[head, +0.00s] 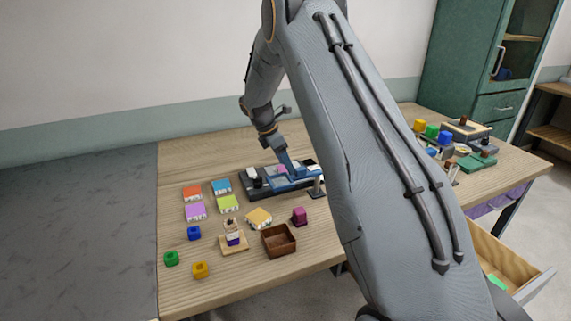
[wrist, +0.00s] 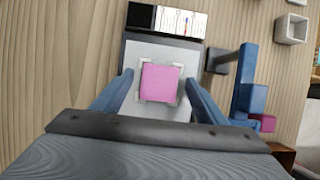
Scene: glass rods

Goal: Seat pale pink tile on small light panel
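The pale pink tile (wrist: 159,82) lies over the light grey panel (wrist: 150,52), between its white corner pieces, and looks slightly turned against them. I cannot tell whether it lies fully flat. The panel sits on a dark base, which also shows in the head view (head: 258,188). My gripper (wrist: 159,77) is open, with one blue finger left of the tile and one right of it. A gap shows between each finger and the tile. In the head view my gripper (head: 288,167) is over the dark base and partly hides the tile.
Orange (head: 192,192), blue (head: 221,186), purple (head: 195,211) and lime (head: 228,203) tiles lie to the left. A brown open box (head: 279,240) and a magenta block (head: 299,216) stand in front. A blue post-like part (wrist: 250,85) stands right of the panel.

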